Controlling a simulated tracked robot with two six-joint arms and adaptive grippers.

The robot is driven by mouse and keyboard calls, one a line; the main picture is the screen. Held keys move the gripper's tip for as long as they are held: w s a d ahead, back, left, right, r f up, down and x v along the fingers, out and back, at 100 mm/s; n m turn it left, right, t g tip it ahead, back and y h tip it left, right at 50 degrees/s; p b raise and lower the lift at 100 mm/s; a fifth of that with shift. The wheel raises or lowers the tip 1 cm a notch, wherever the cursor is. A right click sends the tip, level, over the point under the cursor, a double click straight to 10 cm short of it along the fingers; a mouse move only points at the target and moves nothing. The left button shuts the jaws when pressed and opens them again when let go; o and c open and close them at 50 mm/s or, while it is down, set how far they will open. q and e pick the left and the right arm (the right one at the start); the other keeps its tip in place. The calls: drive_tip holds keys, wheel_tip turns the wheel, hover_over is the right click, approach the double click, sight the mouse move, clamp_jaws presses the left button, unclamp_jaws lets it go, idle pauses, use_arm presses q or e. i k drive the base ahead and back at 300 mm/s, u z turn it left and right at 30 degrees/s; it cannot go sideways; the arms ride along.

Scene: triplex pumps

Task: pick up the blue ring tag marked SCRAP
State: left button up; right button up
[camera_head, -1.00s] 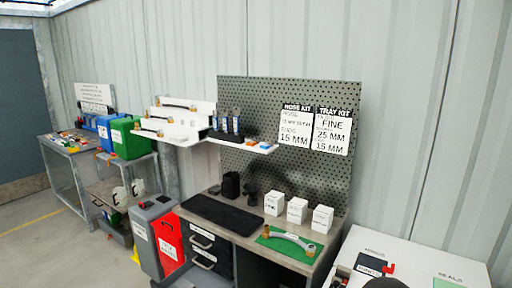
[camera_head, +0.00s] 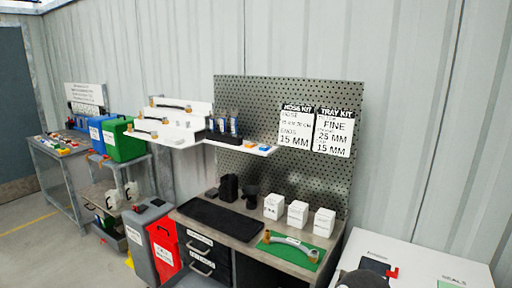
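I cannot make out a blue ring tag marked SCRAP; any such tag is too small to tell or hidden. Small coloured items (camera_head: 62,146) lie on the far-left bench (camera_head: 52,158), too small to name. Neither gripper's fingers show. A dark rounded part at the bottom edge, right of centre, looks like part of my own arm.
A workbench with a black mat (camera_head: 220,217) and a green mat (camera_head: 308,254) carrying a curved hose stands mid-view. White boxes (camera_head: 298,213) stand behind. A white table (camera_head: 420,262) is at lower right. Grey and red bins (camera_head: 165,250) stand left. Floor shows at far left.

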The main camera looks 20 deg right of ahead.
sight(267, 147)
drive_tip(key=i, duration=0.85)
drive_tip(key=z, duration=0.05)
